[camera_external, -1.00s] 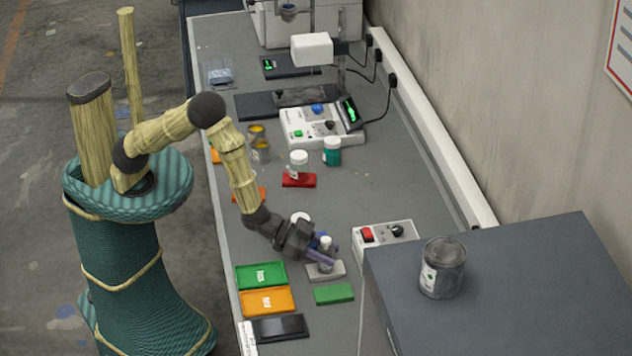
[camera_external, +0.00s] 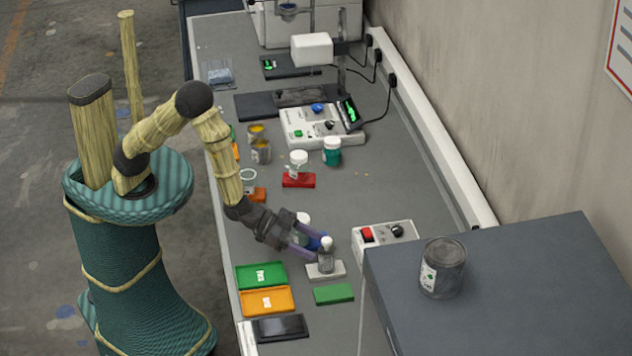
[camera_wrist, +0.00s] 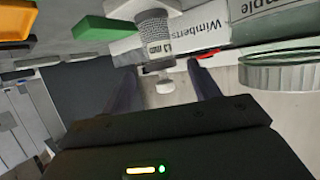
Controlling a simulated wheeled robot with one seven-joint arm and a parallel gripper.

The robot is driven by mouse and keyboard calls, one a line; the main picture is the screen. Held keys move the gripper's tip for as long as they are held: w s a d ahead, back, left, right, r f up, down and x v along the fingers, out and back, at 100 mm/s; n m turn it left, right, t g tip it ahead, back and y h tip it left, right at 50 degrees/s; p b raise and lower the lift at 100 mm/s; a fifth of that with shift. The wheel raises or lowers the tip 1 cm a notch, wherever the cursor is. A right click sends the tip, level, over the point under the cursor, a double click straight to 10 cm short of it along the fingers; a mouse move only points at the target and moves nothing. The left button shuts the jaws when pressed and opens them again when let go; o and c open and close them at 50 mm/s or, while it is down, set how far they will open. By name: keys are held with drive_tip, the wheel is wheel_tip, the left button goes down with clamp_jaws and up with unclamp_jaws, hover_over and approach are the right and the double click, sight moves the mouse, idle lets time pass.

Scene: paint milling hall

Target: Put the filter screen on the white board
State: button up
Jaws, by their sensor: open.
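A thin pale ring (camera_external: 248,174) lies farther back near the bench's left edge. It may be the filter screen, but I cannot tell for certain.
White-capped and blue-capped bottles stand close behind the gripper. A green block (camera_external: 333,293), green tray (camera_external: 261,275), orange tray (camera_external: 267,300) and dark tray (camera_external: 281,328) lie in front. A red block (camera_external: 298,180) carries another bottle. A switch box (camera_external: 383,238) stands to the right.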

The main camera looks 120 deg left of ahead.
drive_tip(key=v, duration=0.6)
drive_tip(key=shift+s+b, duration=0.3)
drive_tip(key=shift+b, duration=0.05)
drive_tip(key=shift+d+r, duration=0.15)
drive_tip(key=s+d+m+g+h, duration=0.1)
drive_tip(key=s+g, duration=0.4)
drive_tip(key=s, duration=0.6)
drive_tip(key=s+d+m+g+h, duration=0.2)
drive_tip(key=s+g, duration=0.3)
drive_tip(key=s, duration=0.6)
drive_tip(key=shift+s+d+r+m+h, duration=0.15)
drive_tip(key=shift+d+r+m+h, duration=0.15)
drive_tip(key=shift+d+h, duration=0.4)
drive_tip(key=shift+d, duration=0.1)
